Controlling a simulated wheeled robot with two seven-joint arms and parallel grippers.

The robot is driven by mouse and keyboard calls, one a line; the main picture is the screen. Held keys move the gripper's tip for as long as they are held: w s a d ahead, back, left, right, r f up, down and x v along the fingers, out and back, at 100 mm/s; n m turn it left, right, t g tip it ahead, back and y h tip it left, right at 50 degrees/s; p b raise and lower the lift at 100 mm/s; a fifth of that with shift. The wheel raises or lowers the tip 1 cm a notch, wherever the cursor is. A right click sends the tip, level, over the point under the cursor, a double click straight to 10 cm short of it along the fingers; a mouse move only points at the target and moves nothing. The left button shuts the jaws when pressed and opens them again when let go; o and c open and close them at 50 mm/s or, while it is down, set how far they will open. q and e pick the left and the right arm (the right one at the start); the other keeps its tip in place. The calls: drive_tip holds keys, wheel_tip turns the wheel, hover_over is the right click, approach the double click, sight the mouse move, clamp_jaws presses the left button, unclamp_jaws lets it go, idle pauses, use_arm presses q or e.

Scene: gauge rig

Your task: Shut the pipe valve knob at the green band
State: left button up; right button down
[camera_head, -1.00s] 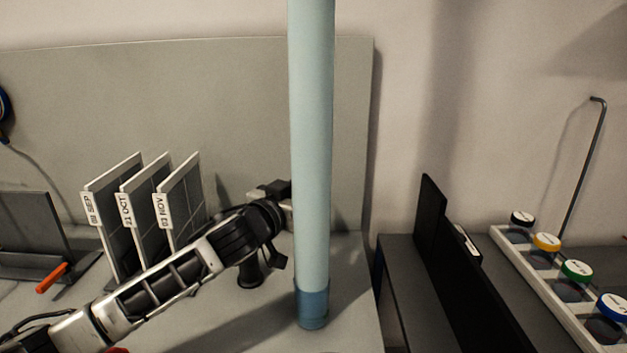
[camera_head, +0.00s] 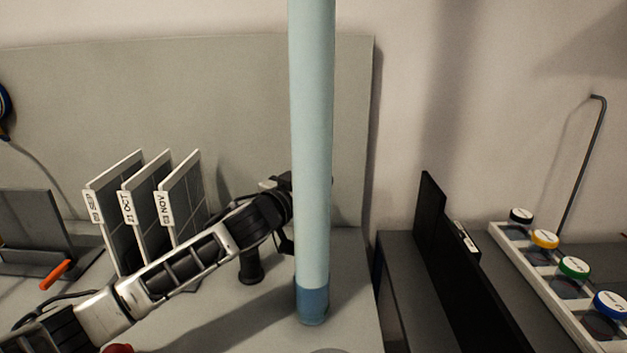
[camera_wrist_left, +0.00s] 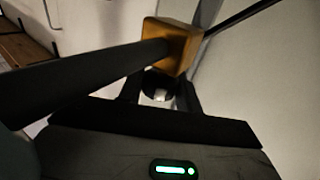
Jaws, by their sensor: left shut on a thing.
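My left arm reaches in from the lower left in the head view, and my left gripper (camera_head: 284,185) is behind a tall pale blue pipe (camera_head: 312,150), which hides its fingertips. The pipe stands upright with a darker blue band (camera_head: 312,300) near its foot. In the left wrist view my left gripper (camera_wrist_left: 160,88) is shut at a brass-coloured block (camera_wrist_left: 174,42). A thick dark bar (camera_wrist_left: 85,80) runs from the left to this block. The view is dim, and I cannot tell whether the block is the valve knob. No green band shows. My right gripper is out of view.
Three dated panels (camera_head: 147,210) stand left of the pipe, close above my left arm. A grey board stands behind. Right of the pipe are a black upright plate (camera_head: 428,225) and a white rack (camera_head: 540,287) of jars with coloured lids. A bent rod (camera_head: 585,165) stands behind.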

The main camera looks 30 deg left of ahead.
use_arm(q)
drive_tip(key=shift+r+m+h+p, duration=0.35)
drive_tip(key=shift+m+h+p, duration=0.35)
drive_tip(key=shift+h+p, duration=0.5)
drive_tip(key=shift+f+m+g+h+p, duration=0.1)
drive_tip(key=shift+m+g+h+p, duration=0.4)
drive_tip(key=shift+p, duration=0.4)
drive_tip(key=shift+f+h, duration=0.25)
drive_tip(key=shift+h, duration=0.05)
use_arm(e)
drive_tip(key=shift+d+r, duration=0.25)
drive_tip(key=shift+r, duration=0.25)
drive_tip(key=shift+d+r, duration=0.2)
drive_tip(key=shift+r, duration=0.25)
use_arm(q)
drive_tip(key=o, duration=1)
drive_tip(key=shift+c, duration=0.2)
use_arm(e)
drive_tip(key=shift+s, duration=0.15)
use_arm(q)
drive_tip(key=b+v, duration=0.2)
drive_tip(key=v, duration=1.4)
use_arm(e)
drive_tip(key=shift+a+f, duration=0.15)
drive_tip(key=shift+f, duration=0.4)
